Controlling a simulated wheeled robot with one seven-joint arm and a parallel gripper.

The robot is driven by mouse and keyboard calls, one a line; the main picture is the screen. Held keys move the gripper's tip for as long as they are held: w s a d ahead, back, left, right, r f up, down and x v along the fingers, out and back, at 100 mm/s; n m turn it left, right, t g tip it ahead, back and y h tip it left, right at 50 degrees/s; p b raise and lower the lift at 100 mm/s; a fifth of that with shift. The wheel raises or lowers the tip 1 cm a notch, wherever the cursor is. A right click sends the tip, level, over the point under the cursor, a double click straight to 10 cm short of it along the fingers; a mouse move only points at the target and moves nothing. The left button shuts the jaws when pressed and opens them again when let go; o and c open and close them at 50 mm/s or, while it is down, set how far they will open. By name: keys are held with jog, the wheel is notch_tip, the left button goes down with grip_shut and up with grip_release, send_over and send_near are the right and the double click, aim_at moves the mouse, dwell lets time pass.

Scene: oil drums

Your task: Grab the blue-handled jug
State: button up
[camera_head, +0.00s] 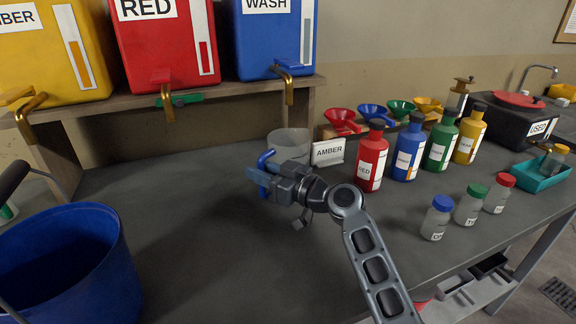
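The clear jug (289,146) stands on the grey worktop below the shelf. Its blue handle (265,158) is on the left side, toward me. My gripper (259,179) is at the handle, pointing left, with its fingers overlapping the handle's lower part. The fingers and the handle overlap in the picture, so I cannot tell whether the fingers are closed on it or only beside it. My gripper hides the jug's lower part.
An AMBER sign (328,152) stands right beside the jug. Red (371,158), blue, green and yellow bottles stand to the right. Three small capped jars (437,218) are nearer. A blue bucket (70,265) is at the left. The worktop's left middle is clear.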

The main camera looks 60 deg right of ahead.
jog(key=shift+c, duration=0.4)
grip_shut()
jog(key=shift+r, duration=0.25)
